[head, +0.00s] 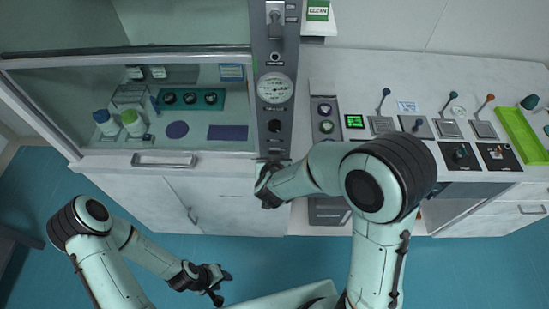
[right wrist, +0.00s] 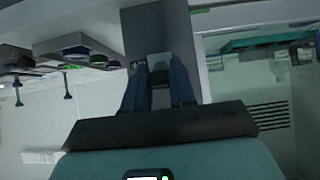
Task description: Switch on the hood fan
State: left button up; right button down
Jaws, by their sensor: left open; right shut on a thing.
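The fume hood's dark control column (head: 262,45) runs beside the sash. It carries a lever switch (head: 276,24) at the top, a round dial (head: 275,88) and a black knob (head: 275,127). I cannot read which control is the fan's. My right gripper (head: 265,188) is at the column's lower end. In the right wrist view its fingers (right wrist: 160,90) are shut on a small pale block (right wrist: 159,66) against the column; the head view hides this block. My left gripper (head: 220,283) is open and empty, low over the floor, away from the hood.
The hood's sash handle (head: 163,160) is left of my right gripper. Bottles (head: 133,122) and a teal rack (head: 190,98) stand inside the hood. To the right, the bench holds several lever boxes (head: 382,125) and a green tray (head: 520,134). The floor (head: 130,200) in front is clear.

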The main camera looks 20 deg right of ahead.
jog(key=shift+w+r, duration=0.1)
jog(key=shift+r, duration=0.05)
jog(key=c, duration=0.9)
grip_release()
jog(key=v, duration=1.3)
jog(key=shift+s, duration=0.25)
jog(key=w+d+f+g+y, duration=0.1)
jog(key=d+f+g, duration=0.1)
jog(key=f, duration=0.8)
jog(key=w+d+f+g+y, duration=0.1)
jog(key=w+d+f, duration=0.1)
jog(key=f, duration=0.8)
jog(key=s+f+g+y, duration=0.1)
jog(key=s+f+g, duration=0.1)
jog(key=s+f, duration=0.3)
jog(key=s+f+g+y, duration=0.2)
jog(key=s+f, duration=0.4)
jog(key=s+a+f+g+y, duration=0.1)
jog(key=s+f+g, duration=0.2)
jog(key=s+f, duration=0.3)
jog(key=shift+m+y, duration=0.3)
